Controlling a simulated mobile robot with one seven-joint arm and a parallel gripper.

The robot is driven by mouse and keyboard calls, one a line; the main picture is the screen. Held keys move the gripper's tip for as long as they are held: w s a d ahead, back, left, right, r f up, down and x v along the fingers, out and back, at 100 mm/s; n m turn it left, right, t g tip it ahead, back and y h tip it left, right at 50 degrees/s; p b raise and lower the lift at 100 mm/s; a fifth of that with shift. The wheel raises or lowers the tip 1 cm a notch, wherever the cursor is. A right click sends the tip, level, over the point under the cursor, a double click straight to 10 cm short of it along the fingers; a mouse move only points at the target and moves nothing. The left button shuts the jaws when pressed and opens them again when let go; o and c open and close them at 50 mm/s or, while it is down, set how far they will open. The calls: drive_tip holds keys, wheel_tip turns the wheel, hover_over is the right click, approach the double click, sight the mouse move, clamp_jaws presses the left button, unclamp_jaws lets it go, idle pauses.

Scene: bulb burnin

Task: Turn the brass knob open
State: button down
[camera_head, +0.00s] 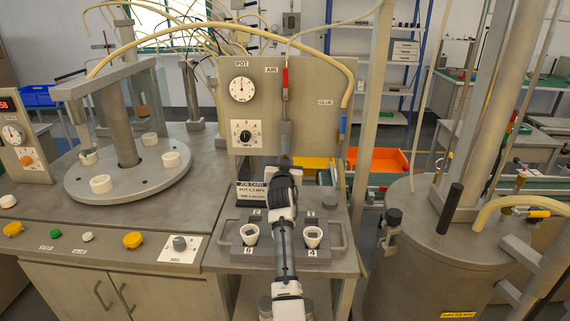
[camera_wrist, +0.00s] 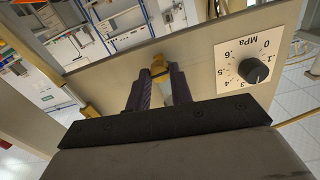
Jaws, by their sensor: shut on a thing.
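The brass knob (camera_wrist: 158,66) shows in the wrist view at the far end of my fingers, in front of the grey panel (camera_wrist: 205,55). My gripper (camera_wrist: 158,78) is shut on it, with one dark ribbed finger on each side. Part of the knob is hidden between the fingers. In the head view my arm reaches up to the lower part of the panel (camera_head: 325,80), below the AIR label, and hides the knob. How far the knob is turned cannot be told.
A black MPa dial knob (camera_wrist: 254,71) sits on the panel right of my gripper. The pot gauge (camera_head: 242,89) is above it in the head view. Below are a job card (camera_head: 251,194) and white cups (camera_head: 312,237) either side of my arm. A grey tank (camera_head: 430,260) stands right.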

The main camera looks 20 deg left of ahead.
drive_tip(key=shift+n, duration=8.4)
drive_tip(key=c, duration=1.3)
unclamp_jaws()
drive_tip(key=shift+o, duration=0.2)
drive_tip(key=shift+s+f, duration=0.1)
